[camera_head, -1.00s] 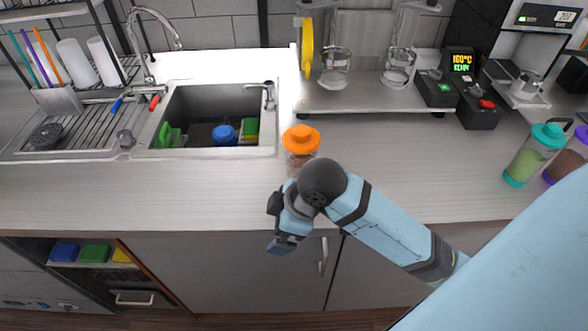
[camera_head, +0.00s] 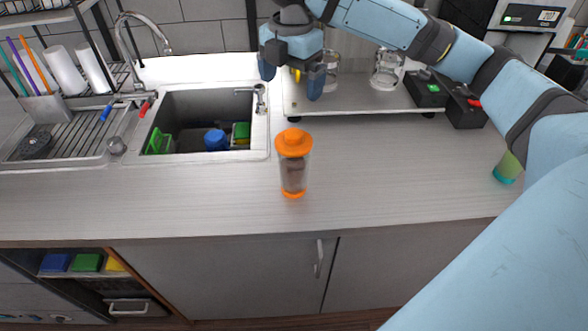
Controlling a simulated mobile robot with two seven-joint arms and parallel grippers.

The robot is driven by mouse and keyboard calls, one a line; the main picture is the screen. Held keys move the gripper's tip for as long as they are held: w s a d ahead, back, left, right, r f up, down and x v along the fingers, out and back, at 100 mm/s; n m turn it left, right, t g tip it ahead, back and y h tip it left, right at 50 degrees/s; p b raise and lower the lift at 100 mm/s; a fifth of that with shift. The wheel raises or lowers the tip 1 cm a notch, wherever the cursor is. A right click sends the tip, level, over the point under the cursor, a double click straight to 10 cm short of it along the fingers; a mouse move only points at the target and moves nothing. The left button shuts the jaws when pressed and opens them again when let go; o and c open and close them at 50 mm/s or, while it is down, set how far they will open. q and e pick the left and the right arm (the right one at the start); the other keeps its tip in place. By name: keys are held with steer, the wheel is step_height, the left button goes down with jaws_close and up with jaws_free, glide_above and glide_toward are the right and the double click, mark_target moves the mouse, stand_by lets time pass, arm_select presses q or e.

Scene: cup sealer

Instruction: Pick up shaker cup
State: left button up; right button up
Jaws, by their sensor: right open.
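A shaker cup (camera_head: 293,164) with an orange lid, an orange base and a see-through body with dark contents stands upright on the counter, right of the sink. My right gripper (camera_head: 291,88) is raised above and behind the cup in the picture, fingers pointing down. It is open, empty and apart from the cup. A second cup (camera_head: 508,167) with a green body and teal base stands at the right, mostly hidden behind my right arm. My left gripper is not in view.
The sink (camera_head: 210,118) holds a blue item and green items. A raised shelf (camera_head: 345,98) with glass vessels stands at the back, partly behind my arm. Black control boxes (camera_head: 464,108) stand right of it. The counter front (camera_head: 400,185) is clear around the orange-lidded cup.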

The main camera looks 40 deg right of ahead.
mark_target(294, 133)
step_height(294, 133, down, 8)
steer(key=shift+d, duration=0.15)
steer(key=shift+s+f+p, duration=0.15)
steer(key=shift+f+p, duration=0.35)
steer(key=shift+f, duration=2.25)
steer(key=shift+c, duration=0.2)
steer(key=shift+r, duration=0.1)
steer(key=c, duration=1.4)
